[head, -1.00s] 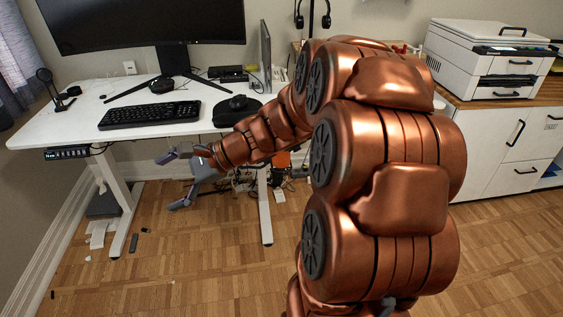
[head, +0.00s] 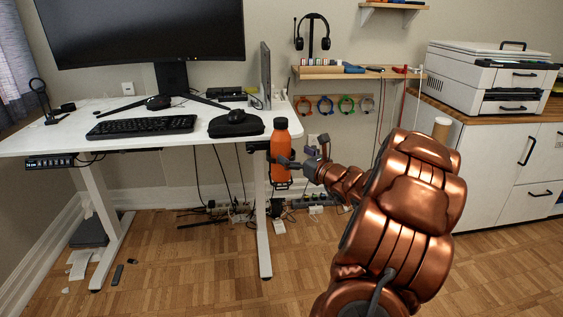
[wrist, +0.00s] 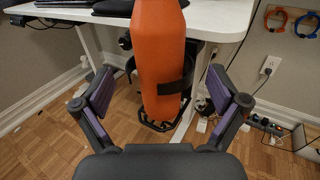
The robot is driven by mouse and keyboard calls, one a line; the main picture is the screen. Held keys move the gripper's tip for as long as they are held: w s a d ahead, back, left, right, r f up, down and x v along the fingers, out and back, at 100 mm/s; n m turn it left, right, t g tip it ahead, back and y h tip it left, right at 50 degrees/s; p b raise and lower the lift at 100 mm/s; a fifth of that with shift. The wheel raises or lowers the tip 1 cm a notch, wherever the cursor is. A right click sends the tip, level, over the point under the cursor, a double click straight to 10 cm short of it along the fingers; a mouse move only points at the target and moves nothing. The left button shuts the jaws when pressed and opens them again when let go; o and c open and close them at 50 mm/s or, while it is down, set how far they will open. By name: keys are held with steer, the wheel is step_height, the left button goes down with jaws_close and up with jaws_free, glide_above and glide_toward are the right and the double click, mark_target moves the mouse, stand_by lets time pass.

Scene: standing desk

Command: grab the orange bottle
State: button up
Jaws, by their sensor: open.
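The orange bottle (head: 281,150) has a dark cap and stands upright in a black holder (head: 279,181) at the right end of the white desk. In the wrist view the bottle (wrist: 160,55) fills the upper middle, with the black holder (wrist: 158,125) around its lower part; its top is cut off. My gripper (head: 298,155) is just right of the bottle in the head view. In the wrist view my gripper (wrist: 161,95) is open and empty, one purple-padded finger on each side of the bottle, lower in the picture. I see no contact between fingers and bottle.
The white desk (head: 130,142) carries a keyboard (head: 142,126), a monitor (head: 150,35) and a black case (head: 236,125). Its leg (head: 262,225) stands below the bottle. A shelf (head: 355,73) with hanging coloured rings is behind. A white cabinet (head: 510,170) is at right.

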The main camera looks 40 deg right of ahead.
mark_target(287, 152)
steer(key=shift+w+d+f+b, duration=0.1)
steer(key=shift+w+b, duration=0.35)
steer(key=shift+w, duration=0.8)
steer(key=shift+w+d+f+b, duration=0.1)
steer(key=shift+w+b, duration=0.3)
steer(key=shift+w, duration=0.8)
steer(key=shift+w+d+r, duration=0.1)
steer(key=shift+w+r, duration=0.1)
steer(key=shift+w, duration=0.6)
jaws_close()
